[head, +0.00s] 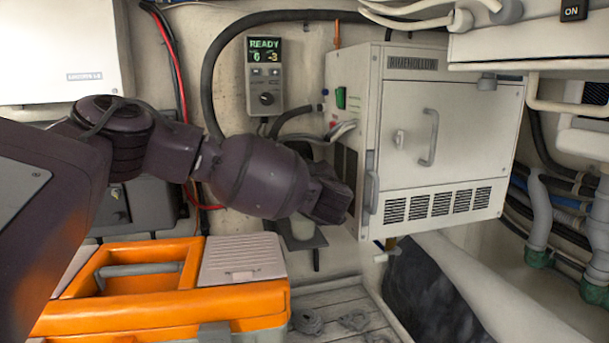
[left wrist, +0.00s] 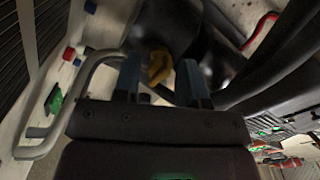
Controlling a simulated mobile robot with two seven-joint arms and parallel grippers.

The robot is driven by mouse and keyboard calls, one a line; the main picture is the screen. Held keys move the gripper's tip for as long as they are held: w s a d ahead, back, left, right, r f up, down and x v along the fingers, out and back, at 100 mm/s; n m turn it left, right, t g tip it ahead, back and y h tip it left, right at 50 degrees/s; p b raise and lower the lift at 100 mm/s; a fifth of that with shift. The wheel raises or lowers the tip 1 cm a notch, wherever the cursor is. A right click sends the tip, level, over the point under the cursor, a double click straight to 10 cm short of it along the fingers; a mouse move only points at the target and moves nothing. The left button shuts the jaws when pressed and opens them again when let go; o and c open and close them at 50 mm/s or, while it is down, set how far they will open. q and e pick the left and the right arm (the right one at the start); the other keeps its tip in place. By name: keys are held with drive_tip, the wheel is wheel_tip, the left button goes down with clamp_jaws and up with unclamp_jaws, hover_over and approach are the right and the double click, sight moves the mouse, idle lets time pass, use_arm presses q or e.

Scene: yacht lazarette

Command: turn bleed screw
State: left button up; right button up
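My left gripper (left wrist: 160,80) is open. Its two blue-grey fingers are apart in the left wrist view. A yellow, knob-like piece (left wrist: 158,66) shows between and just beyond the fingertips, with visible gaps on both sides. I cannot tell for sure whether it is the bleed screw. In the head view my left arm reaches in from the left, and its dark hand (head: 331,200) is beside the left side of the white cabinet (head: 455,120). The fingertips and the yellow piece cannot be made out there. My right gripper is in neither view.
A grey bar handle (left wrist: 85,90) is close beside the left finger. A dark hose (left wrist: 275,65) runs on the right. An orange toolbox (head: 160,310) stands below my arm. A control panel reading READY (head: 264,75) is on the wall. Pipes (head: 540,215) line the right.

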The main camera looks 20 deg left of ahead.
use_arm(q)
drive_tip(key=shift+o, duration=0.6)
drive_tip(key=b+v, duration=0.3)
drive_tip(key=v, duration=0.8)
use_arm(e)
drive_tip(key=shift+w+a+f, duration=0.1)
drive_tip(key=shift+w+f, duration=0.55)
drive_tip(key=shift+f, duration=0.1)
use_arm(q)
drive_tip(key=shift+w, duration=0.1)
drive_tip(key=shift+c, duration=0.5)
